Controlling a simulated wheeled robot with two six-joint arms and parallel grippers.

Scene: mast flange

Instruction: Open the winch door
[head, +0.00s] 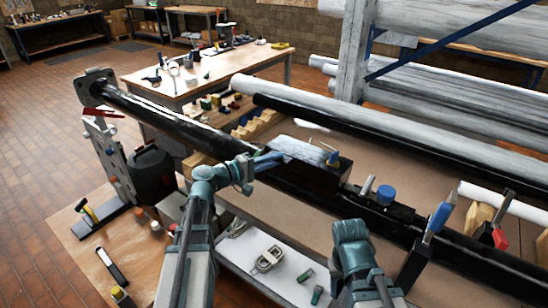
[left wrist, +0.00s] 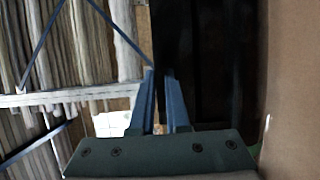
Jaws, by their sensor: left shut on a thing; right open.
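The winch door appears to be the pale grey, scuffed panel (head: 297,149) at the dark box-shaped housing (head: 318,180) on the long black mast (head: 170,116). It looks raised at a tilt above the housing. My left gripper (head: 270,157) is at the panel's left end, with its blue fingers shut on its edge. In the left wrist view, my left gripper's fingers (left wrist: 160,98) have a dark strip between them; the held edge is hard to make out. My right arm's teal joint shows at the lower middle, but its gripper fingers are not visible.
A blue-capped round part (head: 385,195) stands right of the housing. Clamps with blue and red handles (head: 438,218) stand along the mast. A white tray (head: 255,262) with small fittings lies below. A black winch-like drum (head: 152,172) is at left. Pale tubes and a rack upright (head: 353,55) stand behind.

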